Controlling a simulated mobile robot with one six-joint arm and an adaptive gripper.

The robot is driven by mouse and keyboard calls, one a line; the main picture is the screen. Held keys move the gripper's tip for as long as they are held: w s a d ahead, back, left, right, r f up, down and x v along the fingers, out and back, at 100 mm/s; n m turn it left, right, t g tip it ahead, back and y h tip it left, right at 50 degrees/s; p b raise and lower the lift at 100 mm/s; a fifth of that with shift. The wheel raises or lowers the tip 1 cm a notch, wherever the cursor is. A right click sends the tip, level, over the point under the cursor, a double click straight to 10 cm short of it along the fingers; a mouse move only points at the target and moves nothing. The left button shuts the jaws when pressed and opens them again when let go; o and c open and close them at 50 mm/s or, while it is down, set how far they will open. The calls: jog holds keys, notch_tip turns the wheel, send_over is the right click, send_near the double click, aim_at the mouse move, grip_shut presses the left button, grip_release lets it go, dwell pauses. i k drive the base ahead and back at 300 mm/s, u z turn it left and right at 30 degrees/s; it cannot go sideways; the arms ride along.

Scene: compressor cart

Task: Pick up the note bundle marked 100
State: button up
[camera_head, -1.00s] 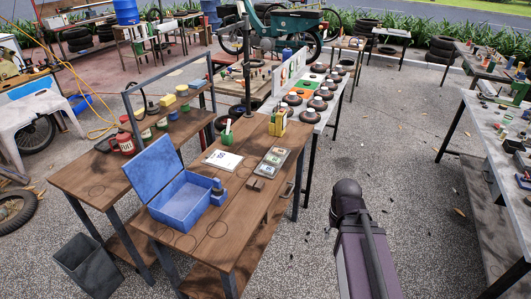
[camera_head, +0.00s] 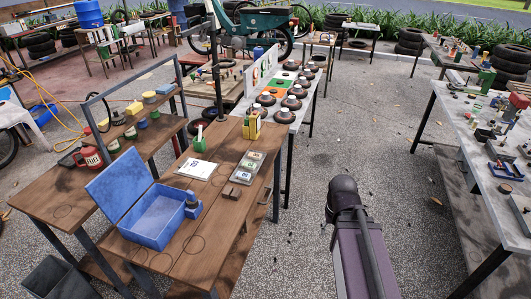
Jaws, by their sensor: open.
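A grey tray (camera_head: 262,156) lies on the brown wooden table, near its right edge. Several small note bundles (camera_head: 249,165) lie in a row in it, greenish and pale. Their markings are too small to read, so I cannot tell which one is marked 100. My gripper is not in view. Only a dark purple and black part of my arm shows at lower centre-right, over the ground and apart from the table.
On the wooden table (camera_head: 190,263) stand an open blue box (camera_head: 148,237), a white notepad (camera_head: 197,169), a green cup (camera_head: 199,145) and a yellow holder (camera_head: 251,127). A grey workbench (camera_head: 468,130) with parts stands right. Open gravel lies between.

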aim_at(252, 155)
jog(key=z, duration=0.1)
jog(key=i, duration=0.85)
jog(key=u, duration=0.25)
